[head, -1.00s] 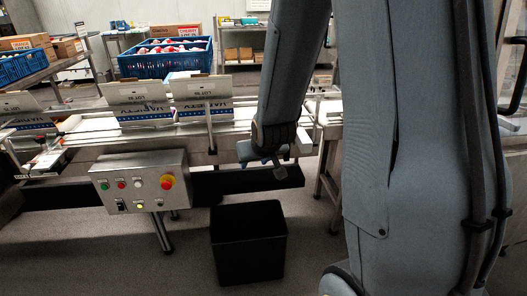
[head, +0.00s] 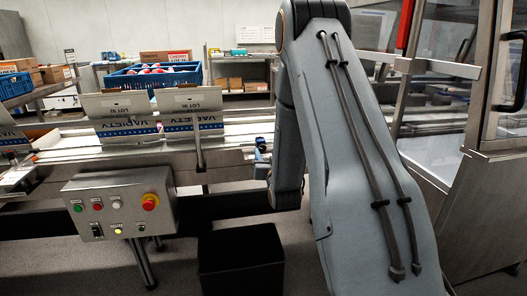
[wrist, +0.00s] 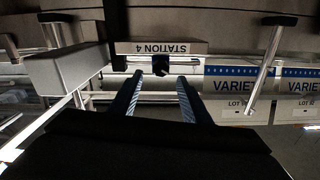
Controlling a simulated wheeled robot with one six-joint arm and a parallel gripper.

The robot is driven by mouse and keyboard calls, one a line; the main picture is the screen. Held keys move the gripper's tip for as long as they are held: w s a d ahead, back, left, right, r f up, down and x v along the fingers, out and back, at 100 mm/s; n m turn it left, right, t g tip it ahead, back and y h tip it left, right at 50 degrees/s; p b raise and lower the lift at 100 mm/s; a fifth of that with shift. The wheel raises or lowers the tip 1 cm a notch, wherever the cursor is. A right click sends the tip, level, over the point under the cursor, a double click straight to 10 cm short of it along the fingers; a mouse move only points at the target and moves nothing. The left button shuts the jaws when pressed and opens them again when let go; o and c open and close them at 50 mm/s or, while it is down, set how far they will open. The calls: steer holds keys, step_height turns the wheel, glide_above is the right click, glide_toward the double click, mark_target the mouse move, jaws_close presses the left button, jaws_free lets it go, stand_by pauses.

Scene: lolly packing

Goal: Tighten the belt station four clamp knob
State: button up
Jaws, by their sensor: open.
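The station four clamp knob (wrist: 161,65) is small and black. In the wrist view it shows just beyond my fingertips, roughly centred between them, beside the white label reading STATION 4 (wrist: 165,47). My gripper (wrist: 160,80) is open, with its two fingers apart and pointing towards the knob. I see nothing held between the fingers. I cannot tell whether they touch the knob. In the head view my arm hides the knob and most of the gripper.
Variety cartons (head: 126,116) stand on the belt (head: 80,144). A control box (head: 120,203) with a red stop button is on the belt's front. A black bin (head: 241,262) stands on the floor below. A glazed metal enclosure (head: 497,150) is at the right.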

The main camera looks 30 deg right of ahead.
mark_target(263, 148)
steer(key=shift+x, duration=2.35)
steer(key=c, duration=1)
